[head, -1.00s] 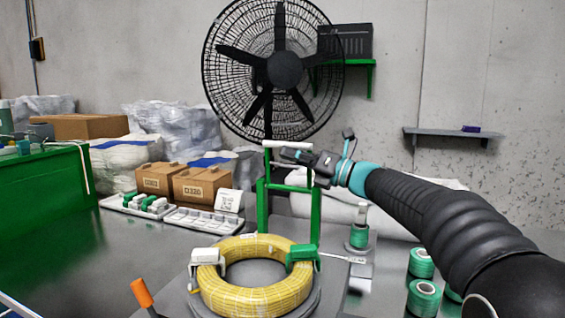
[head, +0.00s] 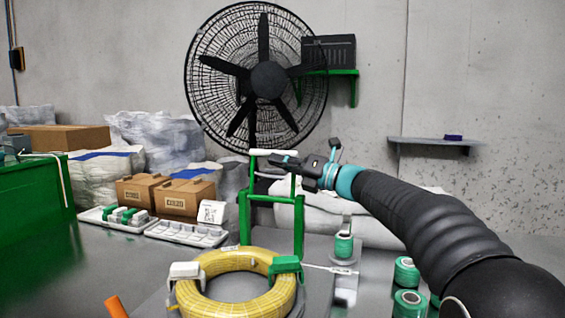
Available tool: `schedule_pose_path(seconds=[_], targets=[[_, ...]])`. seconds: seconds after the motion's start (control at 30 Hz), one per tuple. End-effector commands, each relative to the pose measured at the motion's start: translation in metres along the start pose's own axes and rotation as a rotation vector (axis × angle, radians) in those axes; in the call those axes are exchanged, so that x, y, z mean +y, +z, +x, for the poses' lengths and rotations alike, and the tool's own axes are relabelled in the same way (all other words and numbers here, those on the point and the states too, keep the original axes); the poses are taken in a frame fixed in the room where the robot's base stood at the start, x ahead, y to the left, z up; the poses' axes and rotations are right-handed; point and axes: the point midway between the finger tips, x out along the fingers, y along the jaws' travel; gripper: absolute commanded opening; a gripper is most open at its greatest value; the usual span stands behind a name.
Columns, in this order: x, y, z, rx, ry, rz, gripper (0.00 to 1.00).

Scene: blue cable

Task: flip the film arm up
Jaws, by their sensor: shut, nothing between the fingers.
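The film arm (head: 273,197) is a green frame with a white roller (head: 274,152) across its top. It stands upright behind the yellow cable coil (head: 218,303). I cannot tell whether the fingers touch the frame. The coil lies flat, with a white clamp (head: 185,270) on its left and a green clamp (head: 286,265) on its right.
A small green roll (head: 344,246) stands on a post to the right, with more green rolls (head: 406,271) nearer my arm. White trays (head: 187,232) and cardboard boxes (head: 183,200) stand at the left. A large fan (head: 268,79) is behind. An orange handle (head: 116,307) is front left.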

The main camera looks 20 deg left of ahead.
Motion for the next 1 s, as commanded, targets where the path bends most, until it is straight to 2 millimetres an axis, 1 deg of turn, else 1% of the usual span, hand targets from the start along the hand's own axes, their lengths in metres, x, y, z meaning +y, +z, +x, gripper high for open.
schedule_pose_path(seconds=[0.03, 0.17, 0.27, 0.37, 0.5, 0.7, 0.83, 1.0], targets=[[0.005, 0.007, 0.001, -0.015, 0.002, -0.005, 0.00], [0.006, 0.006, 0.001, -0.014, 0.003, -0.006, 0.00], [0.006, 0.006, -0.004, -0.013, 0.003, -0.007, 0.00], [0.007, 0.007, -0.018, -0.013, 0.003, -0.007, 0.00], [0.007, 0.006, -0.042, -0.008, 0.003, -0.005, 0.00], [0.010, 0.001, -0.069, 0.005, 0.010, -0.001, 0.00], [0.010, 0.000, -0.082, 0.009, 0.012, 0.001, 0.00], [0.010, 0.000, -0.090, 0.009, 0.011, 0.000, 0.00]])
